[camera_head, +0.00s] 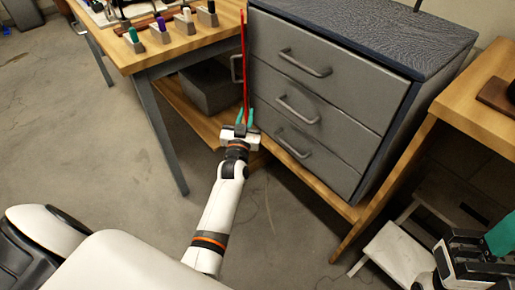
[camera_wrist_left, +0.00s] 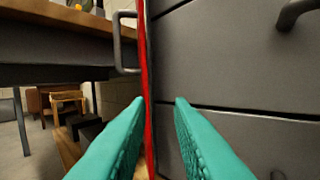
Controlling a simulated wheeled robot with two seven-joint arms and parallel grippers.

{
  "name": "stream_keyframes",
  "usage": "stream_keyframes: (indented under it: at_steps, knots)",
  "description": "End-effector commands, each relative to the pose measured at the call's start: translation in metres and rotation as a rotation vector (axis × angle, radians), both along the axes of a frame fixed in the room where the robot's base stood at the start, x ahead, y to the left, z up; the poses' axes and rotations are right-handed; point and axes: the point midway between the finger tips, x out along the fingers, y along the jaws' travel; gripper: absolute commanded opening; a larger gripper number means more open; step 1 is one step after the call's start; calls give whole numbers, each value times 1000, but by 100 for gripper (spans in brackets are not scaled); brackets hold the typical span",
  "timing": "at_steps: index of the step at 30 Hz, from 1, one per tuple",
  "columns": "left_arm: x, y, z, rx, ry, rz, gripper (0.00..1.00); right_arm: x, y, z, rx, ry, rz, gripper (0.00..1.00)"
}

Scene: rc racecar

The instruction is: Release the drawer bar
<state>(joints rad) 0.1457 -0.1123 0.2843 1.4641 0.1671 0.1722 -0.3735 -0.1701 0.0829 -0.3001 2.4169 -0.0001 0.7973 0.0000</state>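The thin red upright bar (camera_head: 244,60) runs along the left front edge of the grey drawer cabinet (camera_head: 325,85). In the left wrist view the bar (camera_wrist_left: 146,75) runs from top to bottom, with a grey handle (camera_wrist_left: 120,45) on its left side. My left gripper (camera_head: 246,117) is at the bar's lower part in the head view. Its teal fingers (camera_wrist_left: 160,104) are apart, and the bar passes near the left fingertip; contact is unclear. My right gripper (camera_head: 492,248) is at the lower right edge, partly cut off.
The cabinet has three drawers with grey handles (camera_head: 297,108). A wooden workbench (camera_head: 160,60) with small coloured-handled tools stands to the left. Another wooden table (camera_head: 480,110) stands right. A white step stool (camera_head: 400,255) is near my right gripper. Floor at left is clear.

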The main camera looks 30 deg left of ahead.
Motion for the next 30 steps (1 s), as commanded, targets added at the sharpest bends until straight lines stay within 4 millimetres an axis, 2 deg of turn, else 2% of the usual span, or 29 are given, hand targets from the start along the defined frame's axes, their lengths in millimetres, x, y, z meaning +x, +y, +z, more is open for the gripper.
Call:
stream_keyframes:
  at_steps: [1,9,15,21,30]
  knots:
    - [-1,-6,-3,-5,38,-17,20,0,0,15,0,0,0,36]
    - [-15,-33,-47,-33,216,-99,20,0,0,50,0,0,0,36]
    - [-31,-49,-75,-50,324,-142,20,0,0,68,0,0,0,36]
    - [-42,-57,-92,-59,384,-165,20,0,0,77,0,0,0,36]
    - [-45,-59,-98,-63,400,-171,20,0,0,78,0,0,0,36]
